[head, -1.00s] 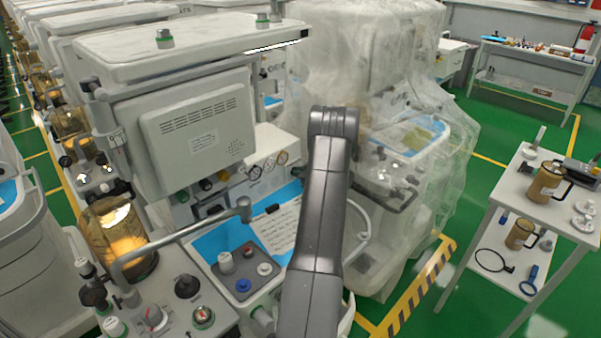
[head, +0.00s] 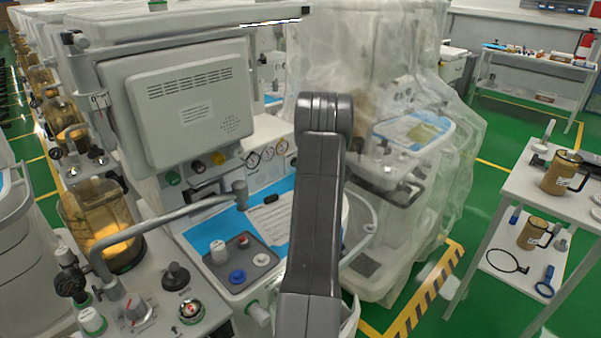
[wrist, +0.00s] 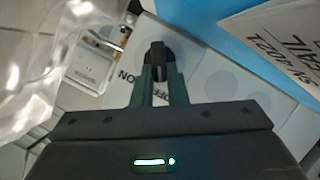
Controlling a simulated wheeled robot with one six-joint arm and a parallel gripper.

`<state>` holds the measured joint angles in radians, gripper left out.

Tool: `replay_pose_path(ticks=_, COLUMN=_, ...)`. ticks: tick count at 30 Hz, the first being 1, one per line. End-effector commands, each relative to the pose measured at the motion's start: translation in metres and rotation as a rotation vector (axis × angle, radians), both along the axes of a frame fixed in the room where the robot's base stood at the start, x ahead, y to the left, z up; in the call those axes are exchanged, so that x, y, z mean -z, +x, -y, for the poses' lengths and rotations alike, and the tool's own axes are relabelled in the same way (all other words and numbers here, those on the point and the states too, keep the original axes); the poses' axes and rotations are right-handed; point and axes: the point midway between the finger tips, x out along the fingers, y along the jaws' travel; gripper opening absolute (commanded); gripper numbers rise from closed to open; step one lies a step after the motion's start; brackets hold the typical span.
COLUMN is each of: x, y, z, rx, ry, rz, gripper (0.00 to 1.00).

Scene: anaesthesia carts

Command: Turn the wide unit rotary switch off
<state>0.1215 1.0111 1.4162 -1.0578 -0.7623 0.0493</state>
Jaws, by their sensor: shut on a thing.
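In the wrist view, a black rotary switch knob (wrist: 158,53) stands on a light panel with dark lettering beside it, partly covered. My gripper (wrist: 159,78) has its two dark green fingers closed on this knob, one on each side. In the head view, my arm hides the switch and my gripper. The large white anaesthesia unit (head: 187,108) with the grey screen back fills the left and middle. I cannot tell the switch's exact setting.
A paper sheet (wrist: 275,45) on a blue surface lies near my gripper, with clear plastic at left. A plastic-wrapped unit (head: 375,60) stands right of my arm. A tube arm (head: 165,222) and small knobs are at left. A white side table (head: 520,190) stands at right.

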Motion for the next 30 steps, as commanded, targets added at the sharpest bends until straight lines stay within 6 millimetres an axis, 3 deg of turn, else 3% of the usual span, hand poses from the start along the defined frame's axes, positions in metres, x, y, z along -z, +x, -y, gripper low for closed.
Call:
replay_pose_path(ticks=17, x=-0.0014, y=0.0002, z=-0.0021, rx=-0.002, ry=-0.047, rz=0.049, gripper=0.0)
replay_pose_path(ticks=18, x=-0.0015, y=0.0003, z=-0.0022, rx=-0.002, ry=-0.047, rz=0.049, gripper=0.17)
replay_pose_path(ticks=21, x=-0.0011, y=0.0001, z=-0.0025, rx=-0.002, ry=-0.047, rz=0.049, gripper=0.35)
replay_pose_path(ticks=30, x=-0.0006, y=-0.0016, z=-0.0007, rx=0.0, ry=-0.045, rz=0.047, gripper=0.35)
